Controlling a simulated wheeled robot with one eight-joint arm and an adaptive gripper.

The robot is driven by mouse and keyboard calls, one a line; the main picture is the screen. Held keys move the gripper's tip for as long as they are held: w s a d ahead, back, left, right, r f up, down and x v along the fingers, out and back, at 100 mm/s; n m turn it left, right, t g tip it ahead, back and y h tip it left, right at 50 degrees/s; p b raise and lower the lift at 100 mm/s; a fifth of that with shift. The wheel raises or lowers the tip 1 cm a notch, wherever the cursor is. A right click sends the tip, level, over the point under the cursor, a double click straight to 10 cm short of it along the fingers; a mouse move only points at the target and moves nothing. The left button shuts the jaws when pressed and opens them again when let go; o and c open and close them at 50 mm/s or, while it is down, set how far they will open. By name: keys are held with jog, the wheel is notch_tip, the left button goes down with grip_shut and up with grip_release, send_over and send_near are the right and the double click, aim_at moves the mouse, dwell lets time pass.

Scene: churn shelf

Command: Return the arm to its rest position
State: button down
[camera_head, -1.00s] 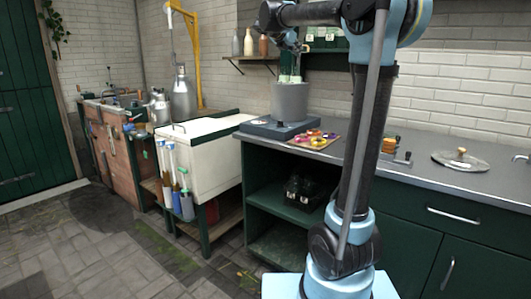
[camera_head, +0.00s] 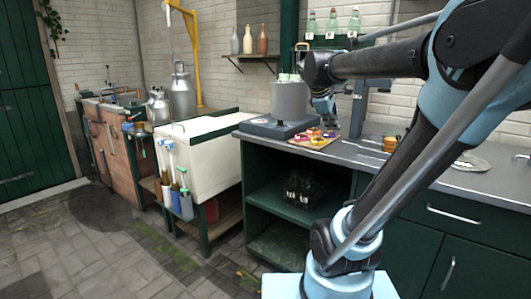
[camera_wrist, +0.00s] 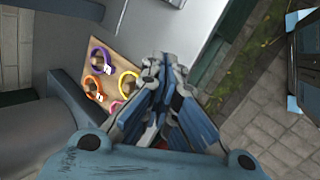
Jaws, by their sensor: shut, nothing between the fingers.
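My gripper (camera_wrist: 160,75) is shut and empty in the wrist view, its fingertips together. It hangs above the front part of the counter, beside a wooden board with coloured rings. In the head view my gripper (camera_head: 326,112) points down, just right of the grey pot (camera_head: 288,101), partly hidden by my own wrist. My arm reaches from the right side of the picture across the counter toward the pot.
The pot stands on a dark blue base (camera_head: 275,127). The board (camera_head: 303,143) with coloured rings lies right of it. A dark bottle crate (camera_head: 303,191) stands on the shelf below. Bottles (camera_head: 332,22) stand on the wall shelf. The floor at left is clear.

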jog(key=s+a+f+m+g+y, duration=0.1)
jog(key=s+a+f+m+y, duration=0.1)
jog(key=s+f+m, duration=0.4)
jog(key=s+a+f+m+g+y, duration=0.1)
jog(key=s+a+f+m+y, duration=0.2)
jog(key=s+f, duration=1.3)
notch_tip(320, 180, down, 3)
jog(key=m, duration=0.3)
jog(key=shift+a+g, duration=0.2)
jog(key=shift+g, duration=0.2)
jog(key=shift+w+f, duration=0.15)
jog(key=shift+w, duration=0.3)
